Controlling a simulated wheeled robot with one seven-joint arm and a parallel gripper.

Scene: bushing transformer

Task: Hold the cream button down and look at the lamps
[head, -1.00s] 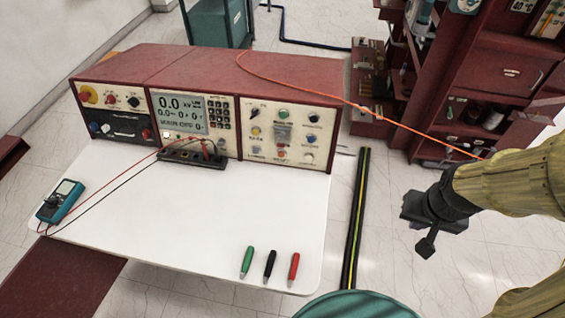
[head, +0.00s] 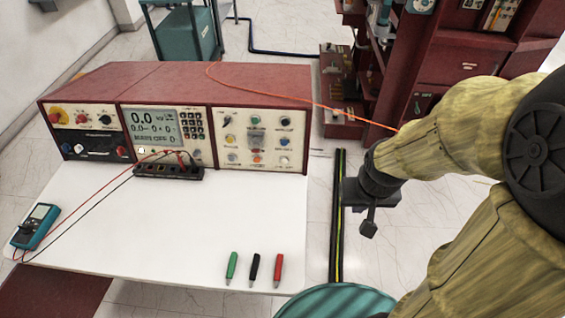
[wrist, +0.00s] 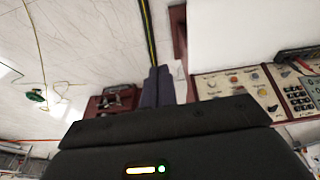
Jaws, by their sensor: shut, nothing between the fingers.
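The control console (head: 180,85) stands at the back of the white table. Its right panel (head: 222,163) carries several small coloured round parts; I cannot tell for sure which are lamps. A pale, cream-looking button (head: 284,161) sits at that panel's lower right. It also shows in the wrist view (wrist: 212,85), where the panel appears upside down. A green round part (head: 255,119) and an orange one (head: 257,158) are on the same panel. My gripper (head: 369,228) is shut and empty, right of the table and apart from the console. Its fingers show in the wrist view (wrist: 158,88).
Green (head: 232,266), black (head: 254,267) and red (head: 278,270) probes lie near the table's front edge. A multimeter (head: 35,226) and a black terminal block (head: 168,172) are on the table. An orange cable (head: 300,97) runs over the console. A dark red cabinet (head: 460,80) stands behind.

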